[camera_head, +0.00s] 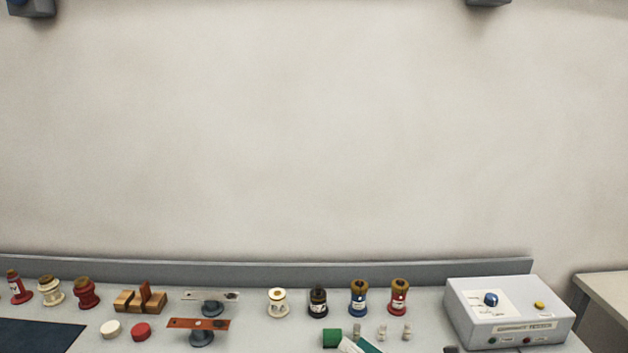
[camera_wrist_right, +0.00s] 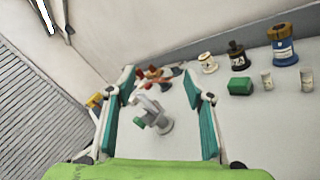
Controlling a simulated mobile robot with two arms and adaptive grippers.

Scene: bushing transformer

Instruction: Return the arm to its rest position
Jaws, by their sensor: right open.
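My right gripper (camera_head: 358,345) shows only in part at the bottom edge of the head view, as a white link and a teal finger above the front of the bench. In the right wrist view its two teal fingers (camera_wrist_right: 160,88) stand wide apart, with nothing gripped. A grey piece with a round base (camera_wrist_right: 157,118) shows between and beyond the fingers, apparently standing on the bench. My left gripper is not in the head view. Most of the right arm is out of the head view.
The bench (camera_head: 250,335) carries a green block (camera_head: 331,338), several small beige cylinders (camera_head: 382,332), a blue bushing (camera_head: 358,299), a red bushing (camera_head: 398,297) and a dark one (camera_head: 318,303). A white control box (camera_head: 510,312) stands at right. The wall (camera_head: 300,140) rises behind.

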